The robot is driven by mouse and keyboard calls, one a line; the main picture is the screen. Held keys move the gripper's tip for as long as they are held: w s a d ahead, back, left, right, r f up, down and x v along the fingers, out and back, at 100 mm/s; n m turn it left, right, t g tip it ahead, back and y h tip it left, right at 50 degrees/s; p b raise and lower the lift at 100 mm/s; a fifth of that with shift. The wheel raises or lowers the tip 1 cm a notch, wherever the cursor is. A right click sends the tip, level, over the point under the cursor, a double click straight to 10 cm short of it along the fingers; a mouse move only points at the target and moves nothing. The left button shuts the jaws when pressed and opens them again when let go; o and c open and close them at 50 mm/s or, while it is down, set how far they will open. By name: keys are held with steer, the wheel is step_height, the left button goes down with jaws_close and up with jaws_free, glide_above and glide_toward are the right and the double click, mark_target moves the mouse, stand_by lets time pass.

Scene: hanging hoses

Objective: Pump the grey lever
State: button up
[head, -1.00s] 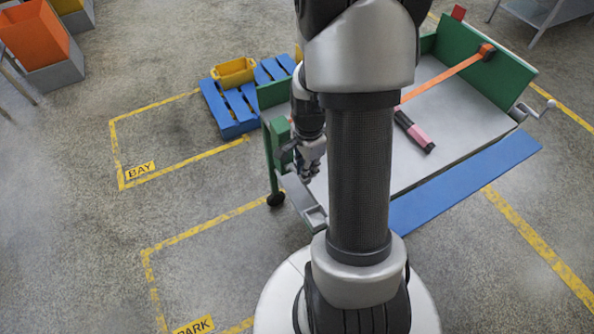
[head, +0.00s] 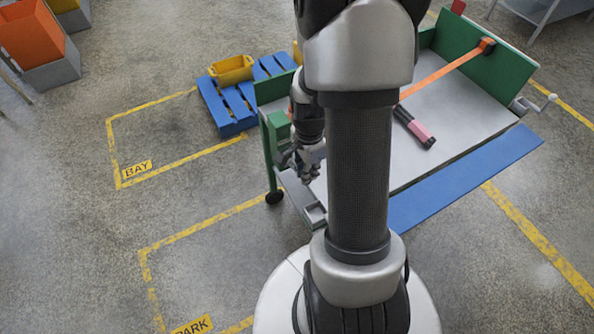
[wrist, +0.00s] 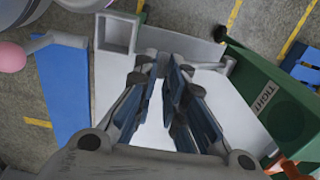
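My gripper (head: 312,176) points down over the near left end of a grey-topped cart (head: 455,110). A grey crank (head: 532,105) with a pale knob is at the cart's far right end. My arm hides the middle of the cart.
A small open grey box (head: 316,213) is at the cart's near corner. A blue board (head: 465,175) runs along the near side. A pink-and-black tool (head: 415,128) and an orange strap (head: 445,75) lie on top.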

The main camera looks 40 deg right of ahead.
mark_target(309, 183)
steer(key=shift+s+f+b, duration=0.3)
steer(key=shift+f+b, duration=0.15)
steer(key=shift+f, duration=0.5)
steer(key=shift+s+a+f+b, duration=0.1)
steer(key=shift+s+f+b, duration=0.1)
steer(key=shift+f+b, duration=0.5)
steer(key=shift+s+a+f+b, duration=0.1)
steer(key=shift+s+f+b, duration=0.1)
steer(key=shift+f+b, duration=0.45)
steer(key=shift+f, duration=0.1)
